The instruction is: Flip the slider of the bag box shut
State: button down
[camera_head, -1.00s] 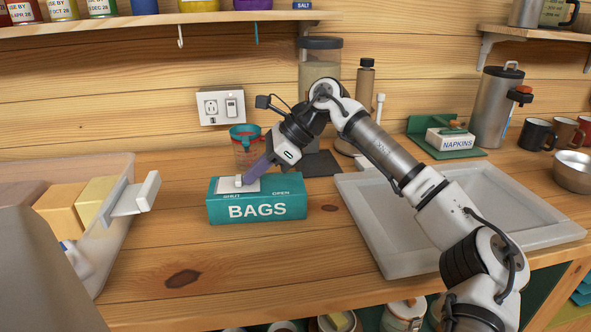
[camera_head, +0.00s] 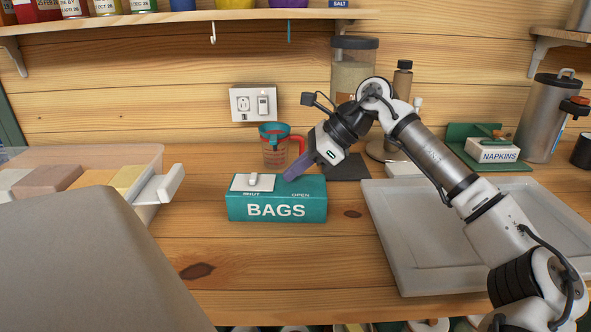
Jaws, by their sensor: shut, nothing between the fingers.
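The teal bag box (camera_head: 276,209), with "BAGS" on its front, sits on the wooden counter. Its top edge reads "SHUT" at the left and "OPEN" at the right. The white slider (camera_head: 254,181), a plate with a raised knob, lies on the left part of the top, above "SHUT". My gripper (camera_head: 288,177) comes down from the upper right, shut and empty. Its purple-grey fingertips are just right of the slider, at the top of the box toward "OPEN". I cannot tell whether they touch the box.
A measuring cup (camera_head: 275,146) with a red handle stands close behind the box. A clear bin (camera_head: 150,160) with blocks is at the left. A pale sink tray (camera_head: 400,250) is at the right. The counter in front of the box is clear.

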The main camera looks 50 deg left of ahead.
jog(key=v, duration=0.9)
jog(key=shift+s+r, duration=0.2)
jog(key=shift+a+f, duration=0.1)
